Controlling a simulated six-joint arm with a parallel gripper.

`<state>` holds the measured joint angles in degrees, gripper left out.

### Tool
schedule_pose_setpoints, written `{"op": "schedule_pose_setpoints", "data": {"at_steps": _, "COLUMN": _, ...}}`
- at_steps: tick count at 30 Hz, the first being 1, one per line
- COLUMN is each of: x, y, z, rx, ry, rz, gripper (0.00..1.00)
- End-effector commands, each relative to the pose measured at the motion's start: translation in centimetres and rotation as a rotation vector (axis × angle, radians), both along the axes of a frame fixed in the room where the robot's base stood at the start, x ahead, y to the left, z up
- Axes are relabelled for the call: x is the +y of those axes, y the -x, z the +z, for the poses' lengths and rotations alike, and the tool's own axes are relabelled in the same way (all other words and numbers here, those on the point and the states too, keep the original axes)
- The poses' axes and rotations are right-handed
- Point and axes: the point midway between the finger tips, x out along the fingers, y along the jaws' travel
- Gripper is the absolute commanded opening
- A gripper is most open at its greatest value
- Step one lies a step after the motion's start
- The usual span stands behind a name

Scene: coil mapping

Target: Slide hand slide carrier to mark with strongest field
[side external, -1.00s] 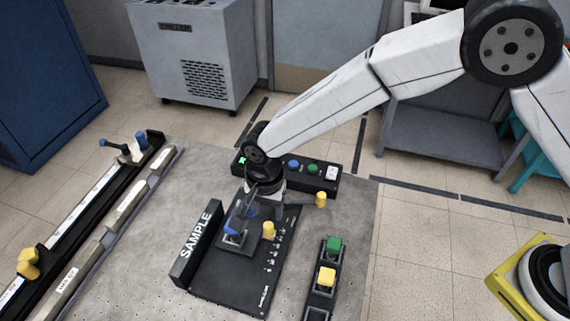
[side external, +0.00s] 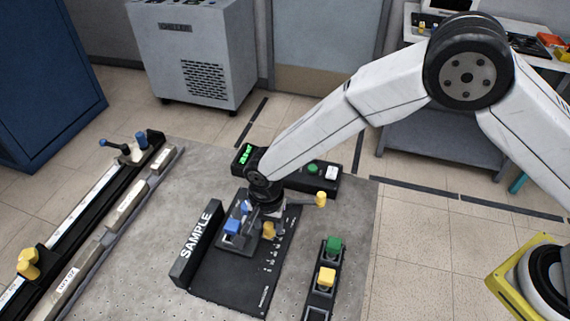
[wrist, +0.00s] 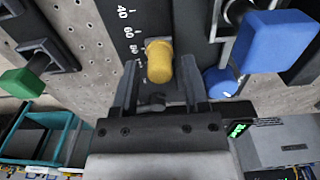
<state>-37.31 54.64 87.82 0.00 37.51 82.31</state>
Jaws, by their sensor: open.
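A yellow knob (side external: 268,231) stands on the black SAMPLE plate (side external: 215,283), beside a printed scale. I take it for the hand slide carrier's handle, but no label confirms this. In the wrist view the yellow knob (wrist: 159,62) lies between my gripper's open fingers (wrist: 158,80), near the 60 and 80 marks. I cannot tell whether either finger touches it. In the side view my gripper (side external: 262,217) is low over the plate, partly hiding the carriage. A blue block (side external: 232,227) sits left of the knob; it also shows in the wrist view (wrist: 274,40).
A meter box (side external: 325,176) with a green display (side external: 245,154) stands behind; its reading is illegible. A second yellow knob (side external: 320,199) is right of my gripper. A long rail (side external: 95,208) lies at left.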

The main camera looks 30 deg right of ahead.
Motion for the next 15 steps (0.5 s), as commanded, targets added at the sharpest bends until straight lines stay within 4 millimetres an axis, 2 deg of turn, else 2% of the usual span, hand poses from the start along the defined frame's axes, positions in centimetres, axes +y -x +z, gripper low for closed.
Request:
{"op": "schedule_pose_setpoints", "data": {"at_steps": 1, "x": 0.0, "y": 0.0, "z": 0.0, "rx": 0.0, "ry": 0.0, "rz": 0.0, "gripper": 0.48}}
{"op": "schedule_pose_setpoints", "data": {"at_steps": 3, "x": 0.0, "y": 0.0, "z": 0.01, "rx": 0.0, "ry": 0.0, "rz": 0.0, "gripper": 0.26}}
{"op": "schedule_pose_setpoints", "data": {"at_steps": 6, "x": -0.01, "y": 0.01, "z": 0.01, "rx": 0.0, "ry": 0.0, "rz": 0.0, "gripper": 0.0}}
{"op": "schedule_pose_setpoints", "data": {"at_steps": 15, "x": -0.01, "y": -0.01, "z": 0.02, "rx": 0.0, "ry": 0.0, "rz": 0.0, "gripper": 0.0}}
